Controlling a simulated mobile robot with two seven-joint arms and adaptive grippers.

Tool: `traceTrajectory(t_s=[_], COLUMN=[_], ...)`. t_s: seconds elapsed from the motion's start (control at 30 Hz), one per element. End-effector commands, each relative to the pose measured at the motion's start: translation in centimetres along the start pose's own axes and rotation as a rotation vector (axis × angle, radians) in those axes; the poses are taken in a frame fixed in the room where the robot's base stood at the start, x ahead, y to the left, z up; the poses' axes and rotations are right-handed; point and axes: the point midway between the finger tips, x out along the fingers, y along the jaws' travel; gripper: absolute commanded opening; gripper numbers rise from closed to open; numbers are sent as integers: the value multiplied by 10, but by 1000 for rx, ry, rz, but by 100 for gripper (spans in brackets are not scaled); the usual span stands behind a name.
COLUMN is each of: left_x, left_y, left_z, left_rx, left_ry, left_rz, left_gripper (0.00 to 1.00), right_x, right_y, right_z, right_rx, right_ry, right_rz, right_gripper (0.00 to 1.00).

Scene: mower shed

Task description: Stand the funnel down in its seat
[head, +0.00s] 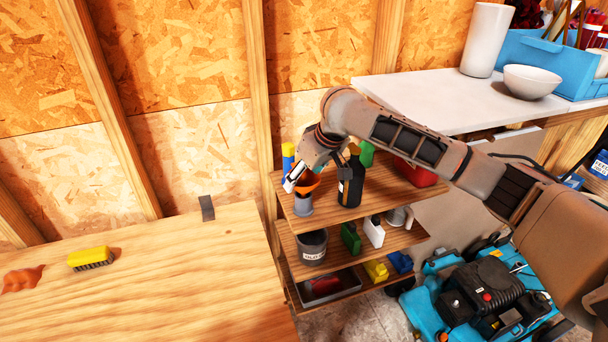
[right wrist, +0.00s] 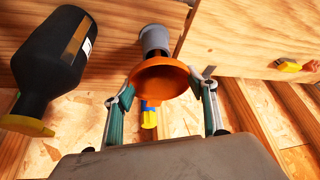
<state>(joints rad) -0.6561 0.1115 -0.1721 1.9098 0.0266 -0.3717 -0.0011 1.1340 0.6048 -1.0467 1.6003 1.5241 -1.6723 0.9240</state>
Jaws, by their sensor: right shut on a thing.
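The orange funnel (head: 310,183) is in my right gripper (head: 298,178), over the left end of the top shelf. In the right wrist view the funnel's wide bowl (right wrist: 160,82) lies between the two fingers of the right gripper (right wrist: 163,103), which are shut on its rim. A grey round holder (head: 303,206), seemingly the seat, stands on the shelf just under the funnel; it also shows in the right wrist view (right wrist: 154,39). My left gripper is not in view.
A black bottle (head: 351,182) stands close right of the funnel. A blue and yellow can (head: 288,155) stands behind. The wooden shelf (head: 327,217) has other containers below. A workbench (head: 150,280) with a yellow brush (head: 90,258) lies left.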

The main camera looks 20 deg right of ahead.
Motion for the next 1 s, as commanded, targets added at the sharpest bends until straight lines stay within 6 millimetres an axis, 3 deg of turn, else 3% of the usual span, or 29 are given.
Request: traceTrajectory(t_s=[0.77, 0.8, 0.83, 0.87, 1.0], left_x=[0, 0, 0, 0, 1], left_y=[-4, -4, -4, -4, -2], left_z=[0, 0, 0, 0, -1], left_rx=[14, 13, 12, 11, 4], left_ry=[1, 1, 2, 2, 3], left_rz=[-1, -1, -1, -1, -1], left_gripper=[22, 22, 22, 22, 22], right_x=[16, 16, 16, 15, 15], right_y=[0, 0, 0, 0, 0], right_z=[8, 8, 8, 8, 8], right_rx=[-1, -1, -1, -1, 0], right_ry=[0, 0, 0, 0, 0], right_rz=[0, 0, 0, 0, 0], right_gripper=[40, 64, 72, 76, 76])
